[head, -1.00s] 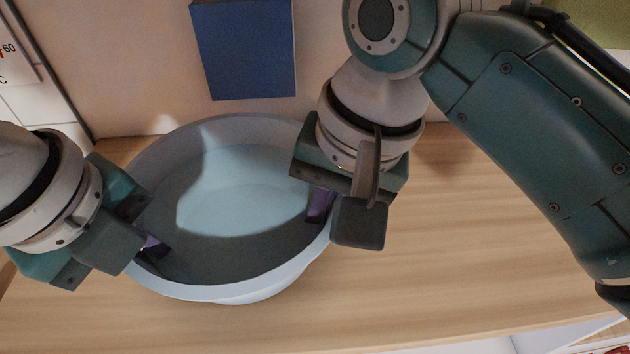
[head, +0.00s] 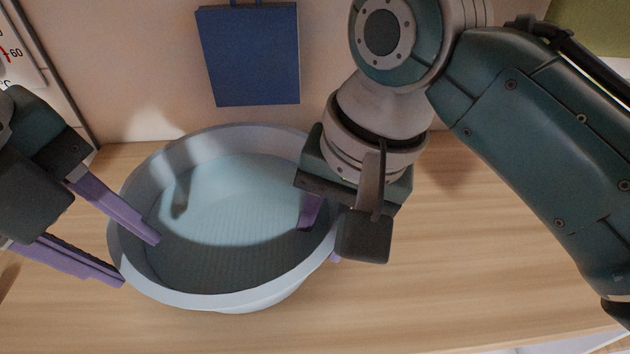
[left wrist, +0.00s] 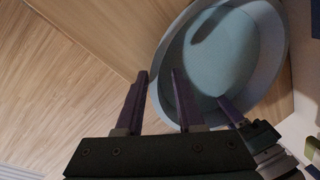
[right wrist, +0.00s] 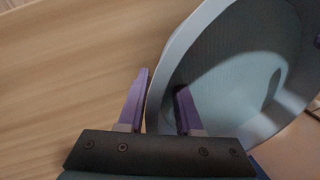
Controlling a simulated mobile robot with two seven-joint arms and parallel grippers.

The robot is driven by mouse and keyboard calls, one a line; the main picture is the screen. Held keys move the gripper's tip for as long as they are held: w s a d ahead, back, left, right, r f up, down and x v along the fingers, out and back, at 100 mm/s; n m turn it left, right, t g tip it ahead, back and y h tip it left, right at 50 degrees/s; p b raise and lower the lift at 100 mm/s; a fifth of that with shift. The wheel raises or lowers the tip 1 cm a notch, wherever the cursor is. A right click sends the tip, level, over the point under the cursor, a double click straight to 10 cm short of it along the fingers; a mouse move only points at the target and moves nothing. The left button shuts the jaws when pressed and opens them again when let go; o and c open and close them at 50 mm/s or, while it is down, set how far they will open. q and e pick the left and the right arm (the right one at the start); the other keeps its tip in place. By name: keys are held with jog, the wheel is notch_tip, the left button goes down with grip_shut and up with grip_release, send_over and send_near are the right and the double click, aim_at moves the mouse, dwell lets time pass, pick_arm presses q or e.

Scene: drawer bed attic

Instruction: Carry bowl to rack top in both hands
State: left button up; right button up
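The wide light-blue bowl (head: 235,300) sits upright on a wooden surface and looks empty. My left gripper (head: 138,262) is open at the bowl's left rim. One purple finger reaches over the inside and the other is outside, with a gap to the wall. The left wrist view shows the bowl (left wrist: 275,60) with its rim between these fingers. My right gripper (head: 321,238) is open around the right rim, one finger inside and one outside. In the right wrist view the bowl wall (right wrist: 165,75) passes between the fingers, with space on the inner side. The rack top cannot be made out.
The wooden surface (head: 480,260) is clear to the right of the bowl. A blue panel (head: 250,55) hangs on the wall behind it. A thermometer-like dial (head: 15,55) is at the upper left.

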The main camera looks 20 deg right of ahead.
jog(key=shift+r, duration=0.3)
pick_arm(q)
jog(key=shift+v, duration=2.55)
pick_arm(e)
jog(key=v, duration=1.1)
jog(key=shift+d+r, duration=0.15)
jog(key=shift+r, duration=0.05)
